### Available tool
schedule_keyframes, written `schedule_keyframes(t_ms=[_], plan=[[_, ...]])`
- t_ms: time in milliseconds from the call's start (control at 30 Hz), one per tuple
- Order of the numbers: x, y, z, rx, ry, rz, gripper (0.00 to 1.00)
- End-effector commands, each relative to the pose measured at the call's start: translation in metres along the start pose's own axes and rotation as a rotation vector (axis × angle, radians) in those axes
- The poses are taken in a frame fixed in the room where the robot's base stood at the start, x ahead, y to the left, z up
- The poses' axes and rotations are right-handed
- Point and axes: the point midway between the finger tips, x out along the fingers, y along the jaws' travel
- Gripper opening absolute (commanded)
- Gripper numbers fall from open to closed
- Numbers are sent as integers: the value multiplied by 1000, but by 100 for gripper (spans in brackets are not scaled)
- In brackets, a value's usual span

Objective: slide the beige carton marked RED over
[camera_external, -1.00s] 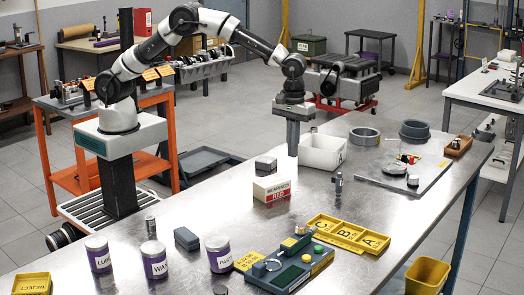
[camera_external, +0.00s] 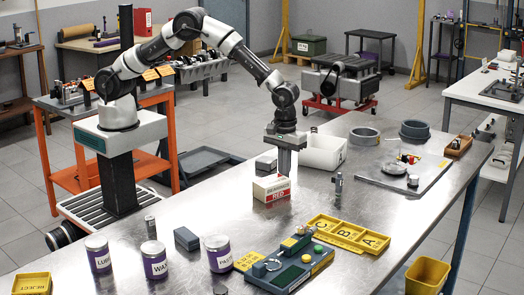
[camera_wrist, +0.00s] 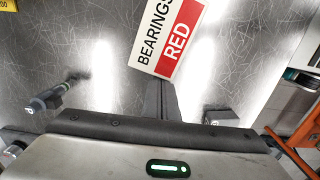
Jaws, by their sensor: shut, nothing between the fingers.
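The beige carton (camera_external: 263,189) with a red label band stands upright on the metal workbench. In the wrist view the carton (camera_wrist: 157,32) is at the top centre, reading BEARINGS and RED. My gripper (camera_external: 284,172) is shut and empty, pointing down just behind the carton, with its tips partly hidden by it. In the wrist view the shut fingers (camera_wrist: 160,99) end close to the carton's near edge. I cannot tell whether they touch it.
A small metal part (camera_external: 338,183) is to the right. A yellow lettered tray (camera_external: 348,235) and a grey control box (camera_external: 290,268) lie nearer the front. Bench left of the carton is clear.

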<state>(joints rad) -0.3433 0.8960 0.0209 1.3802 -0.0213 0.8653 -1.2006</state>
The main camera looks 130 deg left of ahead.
Motion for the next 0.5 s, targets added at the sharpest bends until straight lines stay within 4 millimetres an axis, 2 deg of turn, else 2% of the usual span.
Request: schedule_keyframes(t_ms=[167,267,500], plan=[[1,0,7,2,0,0,0],[2,1,28,7,-1,-1,0],[2,0,100,8,0,-1,0]])
